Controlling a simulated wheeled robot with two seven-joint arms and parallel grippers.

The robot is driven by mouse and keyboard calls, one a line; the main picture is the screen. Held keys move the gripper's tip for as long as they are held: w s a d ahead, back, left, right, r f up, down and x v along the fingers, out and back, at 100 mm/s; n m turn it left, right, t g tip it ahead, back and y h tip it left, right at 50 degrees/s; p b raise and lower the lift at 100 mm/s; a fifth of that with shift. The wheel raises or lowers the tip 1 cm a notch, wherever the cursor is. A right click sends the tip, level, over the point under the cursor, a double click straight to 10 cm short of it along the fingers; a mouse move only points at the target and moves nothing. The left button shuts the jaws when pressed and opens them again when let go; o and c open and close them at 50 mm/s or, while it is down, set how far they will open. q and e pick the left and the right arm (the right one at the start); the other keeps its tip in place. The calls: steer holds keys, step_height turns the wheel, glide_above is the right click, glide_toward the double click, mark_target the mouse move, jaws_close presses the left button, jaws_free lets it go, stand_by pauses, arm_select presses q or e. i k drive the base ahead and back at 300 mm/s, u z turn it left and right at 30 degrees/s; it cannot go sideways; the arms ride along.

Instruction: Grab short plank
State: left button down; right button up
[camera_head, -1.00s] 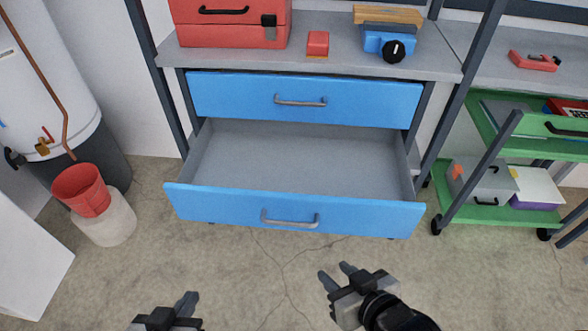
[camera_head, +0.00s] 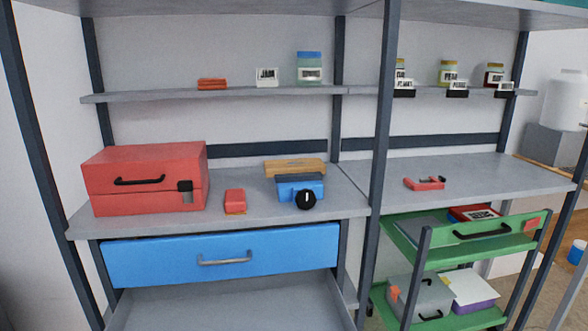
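A short light-brown wooden plank (camera_head: 295,167) is on the grey workbench (camera_head: 255,222). It lies at the back of a blue tool with a black knob (camera_head: 299,188), which hides part of its front. I cannot tell whether the plank rests on the tool or behind it. Neither of my grippers shows in the head view now.
A red toolbox (camera_head: 145,180) and a small red block (camera_head: 235,201) stand left of the plank. A dark upright post (camera_head: 379,150) rises to its right. Below, the blue upper drawer (camera_head: 222,256) is shut and the lower drawer (camera_head: 245,308) is open.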

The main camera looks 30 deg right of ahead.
mark_target(272, 167)
steer(key=z, duration=2.8)
steer(key=i, duration=3.35)
steer(key=u, duration=3.85)
